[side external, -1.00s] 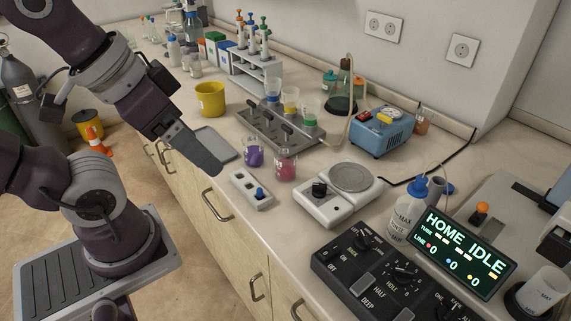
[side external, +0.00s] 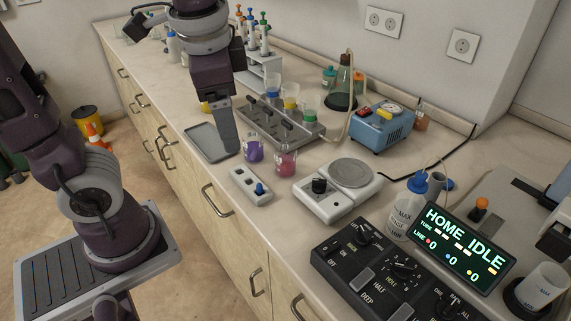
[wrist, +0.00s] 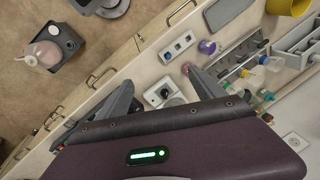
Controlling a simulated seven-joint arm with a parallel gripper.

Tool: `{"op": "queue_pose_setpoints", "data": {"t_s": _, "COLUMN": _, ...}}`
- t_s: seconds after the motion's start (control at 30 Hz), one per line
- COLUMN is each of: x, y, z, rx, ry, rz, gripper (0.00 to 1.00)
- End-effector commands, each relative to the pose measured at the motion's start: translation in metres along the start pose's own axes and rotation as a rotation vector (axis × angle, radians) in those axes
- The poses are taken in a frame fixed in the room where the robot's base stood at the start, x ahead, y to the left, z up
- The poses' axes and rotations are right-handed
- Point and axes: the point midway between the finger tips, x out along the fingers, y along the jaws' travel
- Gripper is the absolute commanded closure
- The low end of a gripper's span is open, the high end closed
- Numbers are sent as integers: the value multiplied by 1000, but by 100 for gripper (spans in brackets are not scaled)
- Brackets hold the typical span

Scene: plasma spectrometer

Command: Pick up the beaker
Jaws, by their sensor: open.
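A small clear beaker with purple contents (side external: 253,150) stands on the bench. A similar beaker with pink contents (side external: 286,160) stands just right of it. A white cup-like beaker (side external: 546,287) stands at the far right; which one the task means I cannot tell. My gripper (side external: 231,150) hangs pointing down, just left of the purple beaker and above the bench; contact is unclear. In the wrist view my gripper (wrist: 159,77) has its fingers spread with nothing held between them. There the purple beaker (wrist: 207,47) shows beyond the right fingertip, with the pink beaker (wrist: 187,68) beside that tip.
A metal rack (side external: 280,128) with coloured tubes stands behind the beakers. A grey tray (side external: 203,143) lies left. A switch box (side external: 251,187), a white balance-like device (side external: 338,188) and a black control panel (side external: 385,270) stand in front and right. The bench's front edge is close.

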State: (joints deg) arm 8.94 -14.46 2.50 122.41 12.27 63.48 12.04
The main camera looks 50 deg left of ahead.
Motion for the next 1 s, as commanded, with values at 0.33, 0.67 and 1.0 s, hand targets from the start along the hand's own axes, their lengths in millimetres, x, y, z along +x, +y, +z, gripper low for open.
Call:
{"op": "queue_pose_setpoints", "data": {"t_s": 0.33, "x": 119, "y": -33, "z": -125, "rx": 785, "ry": -694, "rz": -246, "gripper": 22}}
{"op": "queue_pose_setpoints", "data": {"t_s": 0.67, "x": 188, "y": -19, "z": -161, "rx": 1081, "ry": -1025, "rz": -408, "gripper": 22}}
{"op": "queue_pose_setpoints", "data": {"t_s": 1.0, "x": 220, "y": -64, "z": -132, "rx": 1082, "ry": -1027, "rz": -406, "gripper": 22}}
